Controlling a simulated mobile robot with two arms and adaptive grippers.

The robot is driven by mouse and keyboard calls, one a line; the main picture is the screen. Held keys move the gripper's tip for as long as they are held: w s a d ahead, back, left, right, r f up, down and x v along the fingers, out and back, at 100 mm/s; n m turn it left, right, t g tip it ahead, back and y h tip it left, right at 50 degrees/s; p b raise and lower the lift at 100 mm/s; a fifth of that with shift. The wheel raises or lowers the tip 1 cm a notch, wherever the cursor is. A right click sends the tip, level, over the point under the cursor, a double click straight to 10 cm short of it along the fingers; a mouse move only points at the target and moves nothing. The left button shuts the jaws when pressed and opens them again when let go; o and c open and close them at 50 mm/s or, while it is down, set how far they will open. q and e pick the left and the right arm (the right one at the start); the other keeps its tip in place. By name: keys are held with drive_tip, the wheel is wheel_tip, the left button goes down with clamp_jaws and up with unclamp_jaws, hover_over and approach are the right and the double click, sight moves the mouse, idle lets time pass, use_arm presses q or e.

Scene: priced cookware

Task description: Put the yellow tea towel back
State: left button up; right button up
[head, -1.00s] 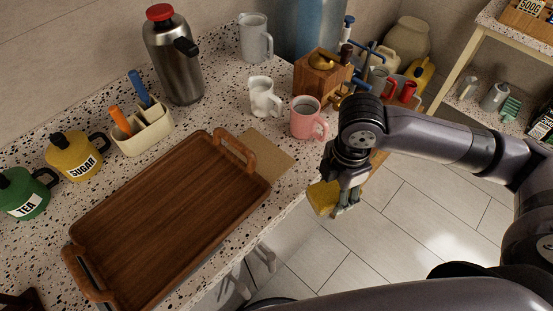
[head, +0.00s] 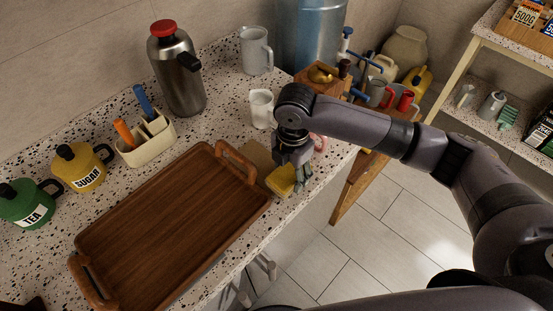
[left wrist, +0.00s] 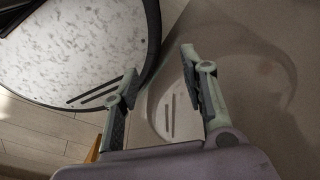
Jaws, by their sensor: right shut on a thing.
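The yellow tea towel (head: 280,181) shows as a small folded yellow piece in the head view. My right gripper (head: 298,182) is shut on it, at the counter's front edge, just right of the wooden tray's (head: 170,225) right handle. Whether the towel touches the counter I cannot tell. A flat tan square (head: 257,155) lies on the counter behind the towel, partly hidden by the tray handle and my right gripper. My left gripper (left wrist: 160,78) is open and empty in the left wrist view; it is not visible in the head view.
A white jug (head: 261,108) stands behind my right wrist, which mostly hides a pink mug (head: 319,143). A steel flask (head: 177,72), a cutlery caddy (head: 147,142) and yellow (head: 82,168) and green (head: 28,205) canisters stand behind the tray. A wooden stand of mugs is at the right.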

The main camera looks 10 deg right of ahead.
drive_tip(key=w+a, duration=0.2)
drive_tip(key=w, duration=0.2)
drive_tip(key=shift+a+r+p, duration=0.1)
drive_tip(key=shift+a+p, duration=0.3)
drive_tip(key=shift+f+p, duration=0.3)
drive_tip(key=shift+p, duration=0.1)
drive_tip(key=shift+s+d+f, duration=0.1)
drive_tip(key=shift+s+d, duration=0.05)
drive_tip(key=shift+f, duration=0.2)
drive_tip(key=o, duration=1.1)
drive_tip(key=shift+o, duration=0.2)
wheel_tip(320, 180, up, 12)
drive_tip(key=b, duration=0.2)
drive_tip(key=shift+r+b, duration=0.2)
drive_tip(key=shift+b, duration=0.15)
